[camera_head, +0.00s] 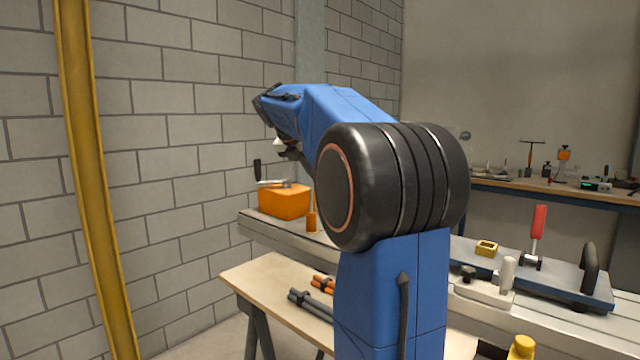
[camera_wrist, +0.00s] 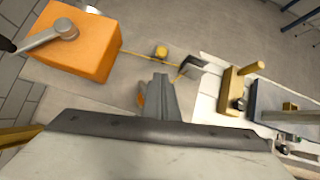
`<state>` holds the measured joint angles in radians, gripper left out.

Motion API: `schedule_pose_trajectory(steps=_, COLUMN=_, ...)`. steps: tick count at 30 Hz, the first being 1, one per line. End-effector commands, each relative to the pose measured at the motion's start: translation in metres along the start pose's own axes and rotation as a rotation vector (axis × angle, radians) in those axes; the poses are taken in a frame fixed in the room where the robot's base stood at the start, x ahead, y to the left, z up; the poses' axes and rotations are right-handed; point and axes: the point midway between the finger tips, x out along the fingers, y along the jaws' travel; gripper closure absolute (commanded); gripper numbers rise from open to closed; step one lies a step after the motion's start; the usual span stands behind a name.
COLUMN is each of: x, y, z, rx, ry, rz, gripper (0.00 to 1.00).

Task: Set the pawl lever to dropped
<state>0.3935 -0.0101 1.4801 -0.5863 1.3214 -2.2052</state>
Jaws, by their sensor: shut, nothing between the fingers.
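An orange box (camera_head: 285,201) with a metal crank arm and black grip on top stands at the far left end of the bench. It also shows at the upper left of the wrist view (camera_wrist: 88,62). A small upright orange piece (camera_head: 311,221) stands just right of the box and may be the pawl lever; I cannot tell its setting. In the wrist view, an orange bit (camera_wrist: 140,98) shows beside my fingers, mostly hidden by them. My gripper (camera_wrist: 160,84) is shut and empty, right of the box. In the head view it is largely hidden by my arm.
A blue-grey plate (camera_head: 560,286) carries a red-handled lever (camera_head: 538,222) and a black handle. A low wooden table (camera_head: 262,285) holds grey and orange rods. A brick wall stands behind.

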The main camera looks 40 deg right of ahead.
Motion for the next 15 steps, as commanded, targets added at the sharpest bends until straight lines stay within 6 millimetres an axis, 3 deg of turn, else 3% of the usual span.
schedule_pose_trajectory(steps=15, x=0.077, y=-0.001, z=0.0, rx=0.001, ry=0.001, rz=-0.001, gripper=1.0)
